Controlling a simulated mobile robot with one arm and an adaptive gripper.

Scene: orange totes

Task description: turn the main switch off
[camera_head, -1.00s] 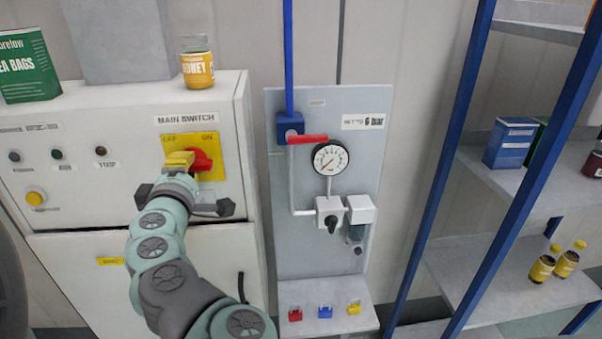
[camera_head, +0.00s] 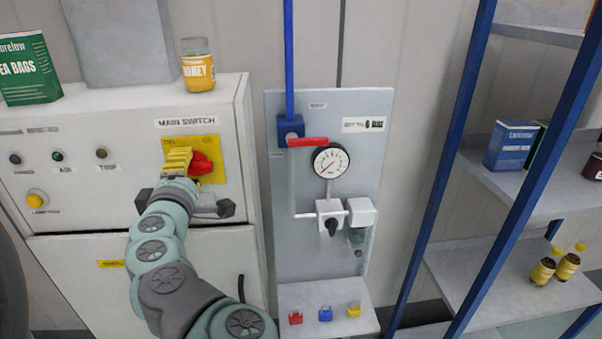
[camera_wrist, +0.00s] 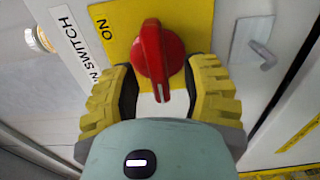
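The main switch is a red rotary handle (camera_head: 201,165) on a yellow plate (camera_head: 213,146) on the white cabinet's front. The plate's ON label shows in the wrist view; OFF is mostly hidden by my gripper in the head view. My gripper (camera_head: 178,160) is at the switch and covers its left part there. In the wrist view, the red handle (camera_wrist: 160,62) lies between the two yellow ribbed fingers of my gripper (camera_wrist: 158,92). The fingers are apart, one on each side. A gap shows on the left; whether the right finger touches the handle I cannot tell.
A honey jar (camera_head: 198,68) and a green tea box (camera_head: 28,68) stand on the cabinet. To the right is a grey panel with a gauge (camera_head: 331,161) and red lever (camera_head: 307,142). Several small padlocks lie on its shelf (camera_head: 300,331). Blue-framed shelving stands further right.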

